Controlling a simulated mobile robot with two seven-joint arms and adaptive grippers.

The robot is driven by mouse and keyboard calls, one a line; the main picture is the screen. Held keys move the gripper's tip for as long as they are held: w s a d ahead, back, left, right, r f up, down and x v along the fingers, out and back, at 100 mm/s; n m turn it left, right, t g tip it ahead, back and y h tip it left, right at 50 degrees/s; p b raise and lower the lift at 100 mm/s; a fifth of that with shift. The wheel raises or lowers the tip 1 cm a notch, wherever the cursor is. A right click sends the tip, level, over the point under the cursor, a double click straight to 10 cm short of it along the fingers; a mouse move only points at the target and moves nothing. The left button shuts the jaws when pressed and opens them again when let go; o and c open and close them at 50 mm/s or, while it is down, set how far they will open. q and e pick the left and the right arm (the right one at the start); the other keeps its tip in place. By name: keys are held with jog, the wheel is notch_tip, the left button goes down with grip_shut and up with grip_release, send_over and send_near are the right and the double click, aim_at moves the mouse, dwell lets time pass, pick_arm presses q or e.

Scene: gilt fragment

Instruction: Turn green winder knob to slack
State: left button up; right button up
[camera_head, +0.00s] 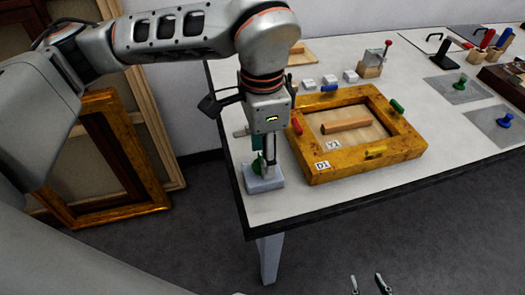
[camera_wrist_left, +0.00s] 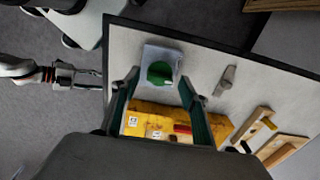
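The green winder knob (camera_head: 257,164) stands on a small grey block (camera_head: 265,184) at the table's near left corner. In the left wrist view the round green knob (camera_wrist_left: 160,73) lies ahead of my left gripper, in line with the gap between its fingers. My left gripper (camera_head: 262,165) points down at the knob, and its finger partly hides the knob in the head view. Its two fingers (camera_wrist_left: 160,80) are apart in the left wrist view; I cannot tell whether they touch the knob. My right gripper (camera_head: 368,284) is low at the bottom edge, fingers apart and empty.
A gilt frame (camera_head: 332,170) with red, blue, green and yellow clamps lies right beside the block, holding a wooden bar (camera_head: 345,126). White blocks, a red-handled tool and grey mats with knobs stand farther back. Picture frames (camera_head: 115,150) lean against the wall at left.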

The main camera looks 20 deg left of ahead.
pick_arm(q)
jog(key=shift+r, duration=0.1)
notch_tip(320, 180, up, 12)
dwell(0.5)
jog(key=shift+s, duration=0.15)
dwell(0.3)
